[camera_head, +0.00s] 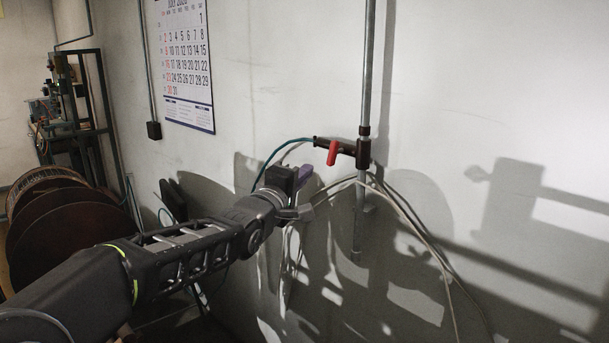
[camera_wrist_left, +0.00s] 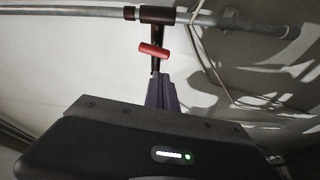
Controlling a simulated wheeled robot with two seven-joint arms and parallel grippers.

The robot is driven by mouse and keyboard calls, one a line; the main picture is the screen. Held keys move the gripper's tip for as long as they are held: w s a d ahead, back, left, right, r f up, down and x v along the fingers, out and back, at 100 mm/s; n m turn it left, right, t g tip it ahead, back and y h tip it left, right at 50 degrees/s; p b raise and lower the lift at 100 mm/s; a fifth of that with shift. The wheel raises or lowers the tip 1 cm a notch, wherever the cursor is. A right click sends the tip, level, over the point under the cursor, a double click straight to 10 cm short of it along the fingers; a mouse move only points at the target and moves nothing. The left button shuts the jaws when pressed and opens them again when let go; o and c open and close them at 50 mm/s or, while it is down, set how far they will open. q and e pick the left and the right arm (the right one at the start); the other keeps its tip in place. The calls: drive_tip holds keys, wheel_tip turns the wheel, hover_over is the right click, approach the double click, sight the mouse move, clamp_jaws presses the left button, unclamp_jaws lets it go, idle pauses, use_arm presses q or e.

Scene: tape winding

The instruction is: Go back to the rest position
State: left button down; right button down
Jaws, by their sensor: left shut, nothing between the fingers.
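My left arm comes in from the lower left in the head view. Its gripper (camera_head: 304,173) has purple fingers and stands in front of the wall, just below and left of a dark pipe fitting (camera_head: 346,147) with a red lever (camera_head: 333,152). In the left wrist view the purple fingers (camera_wrist_left: 162,92) are together, with nothing seen between them. The fitting (camera_wrist_left: 157,15) and red lever (camera_wrist_left: 154,50) show beyond their tips, and the lever looks apart from them. My right gripper is not in view.
A vertical metal pipe (camera_head: 369,70) runs down the wall through the fitting. A teal cable (camera_head: 280,150) and pale cables (camera_head: 425,235) hang near it. A calendar (camera_head: 185,70) is on the wall. Large brown reels (camera_head: 65,240) and a metal rack stand at the left.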

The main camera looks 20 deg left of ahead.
use_arm(q)
drive_tip(key=s+d+f+m+g+h, duration=0.1)
drive_tip(key=s+d+f+m+g, duration=0.15)
drive_tip(key=f, duration=0.95)
drive_tip(key=s+d+f+m+g, duration=0.1)
drive_tip(key=d+f+m+g, duration=0.2)
drive_tip(key=f, duration=1)
drive_tip(key=s+d+f+m+g+h, duration=0.15)
drive_tip(key=f+m, duration=0.25)
drive_tip(key=f, duration=0.8)
drive_tip(key=s+d+f+m+g+p, duration=0.1)
drive_tip(key=s+d+f+g, duration=0.25)
drive_tip(key=s+f, duration=0.35)
drive_tip(key=s+d+f+m+g+p, duration=0.1)
drive_tip(key=s+d+f+m+g, duration=0.1)
drive_tip(key=s+d+f, duration=0.5)
drive_tip(key=s+d+f+m+g+h, duration=0.1)
drive_tip(key=s+d+f+g, duration=0.1)
drive_tip(key=s+f, duration=0.3)
drive_tip(key=s+d+f+m+g, duration=0.1)
drive_tip(key=s+d+f+g, duration=0.2)
drive_tip(key=s, duration=1)
wheel_tip(320, 180, down, 3)
drive_tip(key=shift+s+d+r+h, duration=0.1)
drive_tip(key=shift+s+d+h, duration=0.25)
drive_tip(key=shift+d, duration=0.75)
drive_tip(key=c, duration=2.2)
unclamp_jaws()
drive_tip(key=shift+g, duration=0.25)
